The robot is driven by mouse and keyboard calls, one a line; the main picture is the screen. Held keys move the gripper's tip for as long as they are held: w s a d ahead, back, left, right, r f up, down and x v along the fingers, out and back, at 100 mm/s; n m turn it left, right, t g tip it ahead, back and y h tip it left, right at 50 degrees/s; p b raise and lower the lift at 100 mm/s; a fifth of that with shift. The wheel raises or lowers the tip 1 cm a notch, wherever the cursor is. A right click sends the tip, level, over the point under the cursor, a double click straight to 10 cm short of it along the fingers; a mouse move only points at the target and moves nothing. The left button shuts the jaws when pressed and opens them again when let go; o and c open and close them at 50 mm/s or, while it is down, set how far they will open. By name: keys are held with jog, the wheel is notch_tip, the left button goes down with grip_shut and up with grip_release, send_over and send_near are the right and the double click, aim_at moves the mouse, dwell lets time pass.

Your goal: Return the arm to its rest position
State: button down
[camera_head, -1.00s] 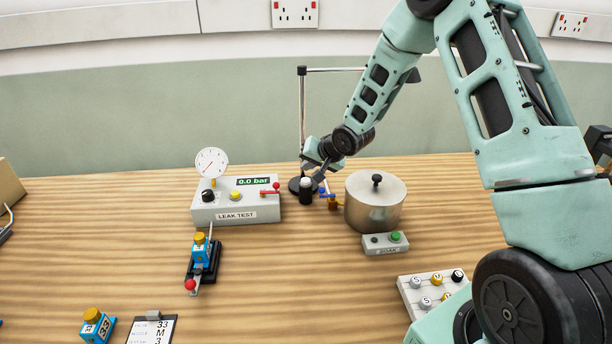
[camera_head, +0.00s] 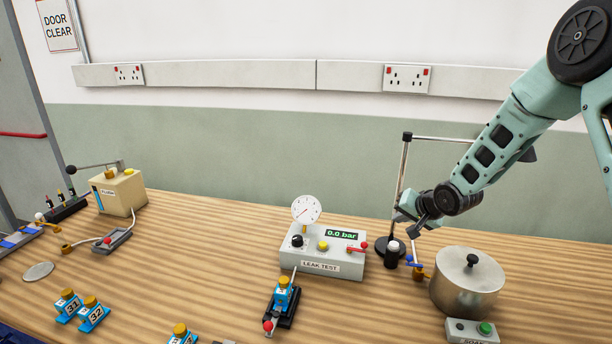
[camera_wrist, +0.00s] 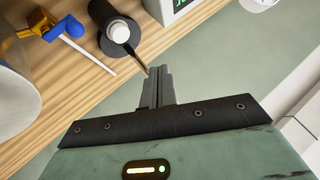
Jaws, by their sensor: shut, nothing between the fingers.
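My gripper (camera_head: 420,220) is at the end of my arm, at the back right of the bench beside the gantry post (camera_head: 402,180). In the wrist view its two fingers (camera_wrist: 158,88) are pressed together with nothing between them. Past the fingertips, the wrist view shows a round black base and a dark bottle with a white cap (camera_wrist: 119,32). The same bottle (camera_head: 392,258) stands on the bench below my gripper in the head view. The fingers look apart from it, though the exact gap cannot be told.
A steel pot (camera_head: 467,284) stands right of the bottle, with a valve with blue handle (camera_head: 414,262) between. The leak test box (camera_head: 325,260) with gauge stands left. Blue nozzle blocks (camera_head: 93,314) sit front left. A beige box (camera_head: 120,192) stands at the back left.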

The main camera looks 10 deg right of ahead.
jog(key=s+a+r+n+g, duration=0.2)
jog(key=s+a+r+n, duration=0.1)
jog(key=s+a, duration=0.55)
jog(key=s+a+r+n+g, duration=0.2)
jog(key=s+a+r+n, duration=0.2)
jog(key=s+a, duration=0.5)
jog(key=s+a+r+n+g, duration=0.1)
jog(key=s+a+n+g, duration=0.1)
jog(key=s, duration=0.9)
jog(key=s+a+r+n+g+h+b, duration=0.1)
jog(key=s+n, duration=0.4)
jog(key=s, duration=0.7)
jog(key=shift+s+a+r+g, duration=0.3)
jog(key=shift+a+r+g, duration=0.1)
jog(key=shift+a+g, duration=0.6)
